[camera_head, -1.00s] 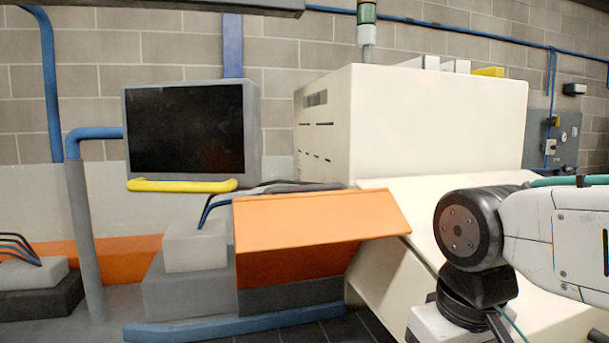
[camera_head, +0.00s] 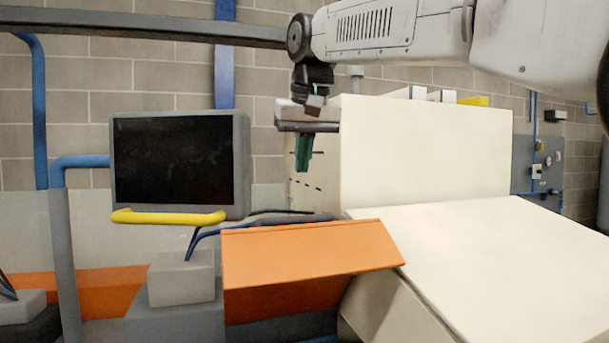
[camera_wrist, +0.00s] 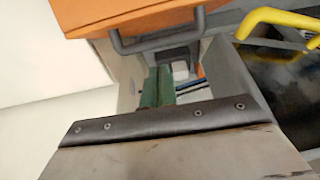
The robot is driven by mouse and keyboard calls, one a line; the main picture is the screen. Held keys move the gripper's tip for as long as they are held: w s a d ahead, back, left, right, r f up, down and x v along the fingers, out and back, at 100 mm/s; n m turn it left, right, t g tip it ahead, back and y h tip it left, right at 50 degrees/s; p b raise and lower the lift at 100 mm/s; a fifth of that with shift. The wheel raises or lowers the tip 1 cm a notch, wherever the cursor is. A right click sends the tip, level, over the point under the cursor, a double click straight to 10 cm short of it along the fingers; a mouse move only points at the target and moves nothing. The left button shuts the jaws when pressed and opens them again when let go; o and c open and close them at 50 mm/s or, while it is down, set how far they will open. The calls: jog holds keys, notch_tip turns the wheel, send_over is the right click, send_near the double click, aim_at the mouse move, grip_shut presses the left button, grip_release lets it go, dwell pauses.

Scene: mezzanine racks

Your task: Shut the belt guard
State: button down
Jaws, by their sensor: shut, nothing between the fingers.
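The belt guard appears to be the orange panel (camera_head: 310,252), tilted in front of the cream machine in the head view. Its front edge stands out above a darker orange face. In the wrist view an orange panel (camera_wrist: 130,18) lies at the top, with a dark grey bar handle (camera_wrist: 158,42) on it. My gripper (camera_head: 303,165) points down above and behind the orange panel, apart from it, in front of the cream box's left side. Its green fingers (camera_wrist: 157,90) are shut and empty in the wrist view.
A black screen (camera_head: 175,160) with a yellow handle (camera_head: 168,216) stands left of my gripper. Dark cables (camera_head: 265,220) run behind the orange panel. The cream box (camera_head: 430,150) and sloped cream cover (camera_head: 490,255) fill the right. A grey beam (camera_head: 150,27) crosses above.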

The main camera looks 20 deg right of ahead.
notch_tip(320, 180, down, 9)
jog(key=shift+w+f, duration=0.15)
jog(key=shift+s+f, duration=0.35)
